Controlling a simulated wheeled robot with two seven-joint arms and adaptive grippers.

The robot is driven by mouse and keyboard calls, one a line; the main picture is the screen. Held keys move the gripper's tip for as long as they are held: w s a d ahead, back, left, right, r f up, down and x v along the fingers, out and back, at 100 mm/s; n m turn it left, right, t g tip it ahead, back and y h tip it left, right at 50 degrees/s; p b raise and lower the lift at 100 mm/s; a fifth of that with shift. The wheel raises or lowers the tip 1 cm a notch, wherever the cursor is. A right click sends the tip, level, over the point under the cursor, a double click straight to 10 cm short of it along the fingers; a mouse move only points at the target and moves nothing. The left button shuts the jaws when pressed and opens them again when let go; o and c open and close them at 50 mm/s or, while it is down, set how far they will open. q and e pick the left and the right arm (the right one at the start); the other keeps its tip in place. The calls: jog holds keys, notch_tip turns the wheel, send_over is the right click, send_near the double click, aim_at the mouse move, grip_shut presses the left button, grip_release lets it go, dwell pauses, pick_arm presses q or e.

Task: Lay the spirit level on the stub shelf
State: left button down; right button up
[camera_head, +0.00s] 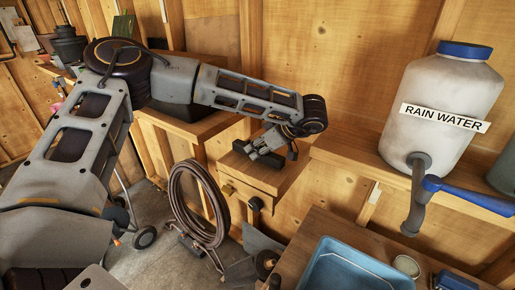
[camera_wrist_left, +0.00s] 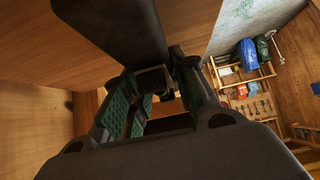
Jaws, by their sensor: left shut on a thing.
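My left gripper (camera_head: 264,147) hangs at the end of its arm, just over the stub shelf (camera_head: 262,175), a short wooden ledge on the back wall. It is shut on a dark bar, which I take to be the spirit level (camera_head: 275,160). Only short dark parts of the level show beside the fingers in the head view; the arm and fingers hide the rest. In the left wrist view the level (camera_wrist_left: 110,28) is a broad dark bar running up from the fingers with their green pads. Whether it touches the shelf I cannot tell. My right gripper is not in view.
A coiled hose (camera_head: 200,205) is below left of the shelf. A blue tray (camera_head: 350,270) and a small cup (camera_head: 406,266) sit on the bench in front.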

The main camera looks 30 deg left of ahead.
pick_arm(q)
jog(key=shift+f, duration=0.45)
dwell(0.5)
jog(key=c, duration=1.1)
grip_release()
jog(key=shift+o, duration=0.2)
jog(key=shift+v, duration=5.95)
